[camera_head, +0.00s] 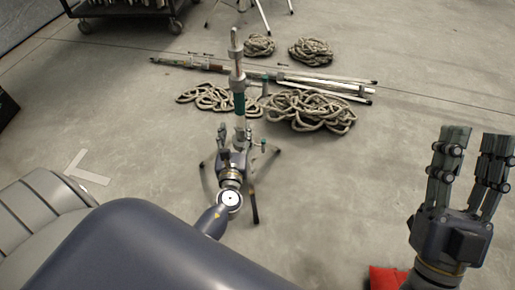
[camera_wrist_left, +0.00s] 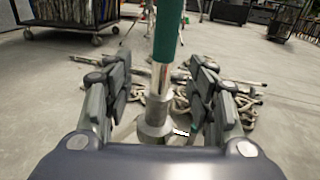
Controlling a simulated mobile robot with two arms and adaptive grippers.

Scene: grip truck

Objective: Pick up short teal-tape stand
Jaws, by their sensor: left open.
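The short teal-tape stand (camera_head: 239,104) stands upright on the floor in the middle of the head view. It is a metal pole with a teal band and spread dark legs. My left gripper (camera_head: 234,135) is at its lower pole and hides part of it. In the left wrist view the teal-taped pole (camera_wrist_left: 168,35) rises between the two open fingers of my left gripper (camera_wrist_left: 163,100), with gaps on both sides. A metal collar shows low between the fingers. My right gripper (camera_head: 476,145) is open and empty at the right, fingers up.
Coiled ropes (camera_head: 312,111) and long poles (camera_head: 322,84) lie on the floor behind the stand. A cart (camera_head: 127,8) stands at the back left, and another stand's legs (camera_head: 262,12) show at the top. A red object (camera_head: 385,278) lies near my right gripper.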

